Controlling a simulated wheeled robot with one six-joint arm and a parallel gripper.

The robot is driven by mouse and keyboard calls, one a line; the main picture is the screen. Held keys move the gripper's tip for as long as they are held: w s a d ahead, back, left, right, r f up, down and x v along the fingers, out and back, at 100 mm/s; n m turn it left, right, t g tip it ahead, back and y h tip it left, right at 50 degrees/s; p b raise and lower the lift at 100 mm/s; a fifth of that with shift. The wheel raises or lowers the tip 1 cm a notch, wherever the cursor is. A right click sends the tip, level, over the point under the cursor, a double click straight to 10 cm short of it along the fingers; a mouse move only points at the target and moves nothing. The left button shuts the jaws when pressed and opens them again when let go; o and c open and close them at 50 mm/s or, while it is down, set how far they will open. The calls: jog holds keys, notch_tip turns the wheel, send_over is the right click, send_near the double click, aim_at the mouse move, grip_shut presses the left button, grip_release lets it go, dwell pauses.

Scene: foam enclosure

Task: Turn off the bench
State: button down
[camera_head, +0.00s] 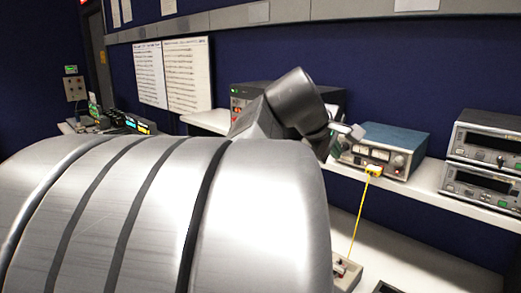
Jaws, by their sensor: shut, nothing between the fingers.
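The bench has a white shelf (429,187) carrying instruments and a white worktop (405,258) below it. A blue-topped instrument (388,138) on the shelf has pale meters, a knob and small red and orange lights on its front. A yellow lead (358,217) runs from its front down to a small pale box (346,271) on the worktop. My gripper (348,134) is shut and small in view, in front of the left part of the blue-topped instrument. I cannot tell whether it touches the instrument. My arm hides much of the bench's left side.
Two stacked grey instruments (487,163) stand at the right with dark displays and green buttons. A dark instrument (248,94) stands behind my arm. Small devices with lit displays (137,124) are at the left. A wall box (75,88) hangs on the far left wall.

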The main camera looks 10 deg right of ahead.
aim_at(358, 159)
jog(key=shift+w+d+r+p+x, duration=0.25)
jog(key=shift+r+p+x, duration=0.1)
jog(key=shift+x, duration=1.7)
jog(key=shift+w+d+r+p+x, duration=0.2)
jog(key=shift+r+p+x, duration=0.15)
jog(key=shift+x, duration=1.65)
jog(key=shift+w+d+r+p+x, duration=0.25)
jog(key=shift+r+p+x, duration=0.15)
jog(key=shift+x, duration=1.65)
jog(key=shift+w+d+r, duration=0.1)
jog(key=shift+r, duration=0.15)
jog(key=shift+r+p, duration=0.7)
jog(key=shift+p, duration=0.15)
